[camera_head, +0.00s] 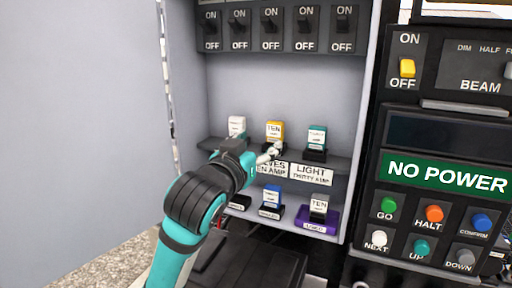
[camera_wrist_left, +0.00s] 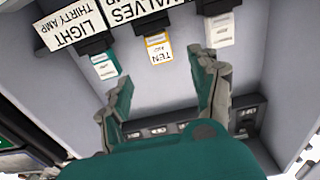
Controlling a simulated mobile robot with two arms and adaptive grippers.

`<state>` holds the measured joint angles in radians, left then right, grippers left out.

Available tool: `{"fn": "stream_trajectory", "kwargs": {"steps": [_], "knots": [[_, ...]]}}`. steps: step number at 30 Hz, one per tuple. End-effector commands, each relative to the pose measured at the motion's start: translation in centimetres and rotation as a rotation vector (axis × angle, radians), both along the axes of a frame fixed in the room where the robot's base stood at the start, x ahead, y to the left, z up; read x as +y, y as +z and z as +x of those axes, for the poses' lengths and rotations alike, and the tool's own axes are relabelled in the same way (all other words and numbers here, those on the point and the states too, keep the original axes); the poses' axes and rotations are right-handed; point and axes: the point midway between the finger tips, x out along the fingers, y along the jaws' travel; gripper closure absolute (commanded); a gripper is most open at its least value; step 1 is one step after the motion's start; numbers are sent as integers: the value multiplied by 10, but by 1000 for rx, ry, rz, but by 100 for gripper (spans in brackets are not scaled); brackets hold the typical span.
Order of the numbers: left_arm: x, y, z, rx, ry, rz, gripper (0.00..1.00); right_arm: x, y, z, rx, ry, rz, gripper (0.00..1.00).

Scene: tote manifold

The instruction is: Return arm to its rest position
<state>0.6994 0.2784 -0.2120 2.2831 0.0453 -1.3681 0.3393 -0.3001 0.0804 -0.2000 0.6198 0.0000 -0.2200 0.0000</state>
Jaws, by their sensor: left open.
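My left arm reaches in from the bottom of the head view, with a black joint and teal links. Its left gripper (camera_head: 252,157) is in front of the cabinet's upper shelf, near the yellow-framed TEN fuse (camera_head: 274,131). In the left wrist view the two fingers of the gripper (camera_wrist_left: 162,73) stand wide apart with nothing held between them. That view is upside down, and the yellow-framed fuse (camera_wrist_left: 158,48) shows beyond the gap, apart from the fingers. My right gripper is not in view.
The upper shelf (camera_head: 343,165) also holds a white fuse (camera_head: 236,126) and a teal fuse (camera_head: 316,137). Below are a blue fuse (camera_head: 271,195) and a TEN fuse (camera_head: 319,205) on a purple base. Switches (camera_head: 271,28) line the top. A control panel (camera_head: 445,171) reads NO POWER.

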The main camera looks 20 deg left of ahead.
Motion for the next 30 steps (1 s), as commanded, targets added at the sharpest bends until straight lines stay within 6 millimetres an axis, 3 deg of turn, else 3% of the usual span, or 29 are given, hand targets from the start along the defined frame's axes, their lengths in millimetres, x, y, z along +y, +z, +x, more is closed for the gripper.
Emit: {"fn": "stream_trajectory", "kwargs": {"steps": [6,8,10,14,17,21,24,27,30], "knots": [[0,-3,-8,5,0,1,38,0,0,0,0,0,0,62],[0,-12,-8,24,0,3,38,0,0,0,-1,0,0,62],[0,-35,-8,70,0,6,38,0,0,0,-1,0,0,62],[0,-113,-18,232,-1,27,38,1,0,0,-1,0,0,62],[0,-187,-40,393,-6,50,38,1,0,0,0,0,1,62],[0,-283,-89,620,-20,80,38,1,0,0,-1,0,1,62],[1,-339,-133,772,-32,100,38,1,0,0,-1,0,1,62],[1,-378,-174,894,-44,115,38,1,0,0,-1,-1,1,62],[2,-406,-209,991,-55,127,38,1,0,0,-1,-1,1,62]]}}
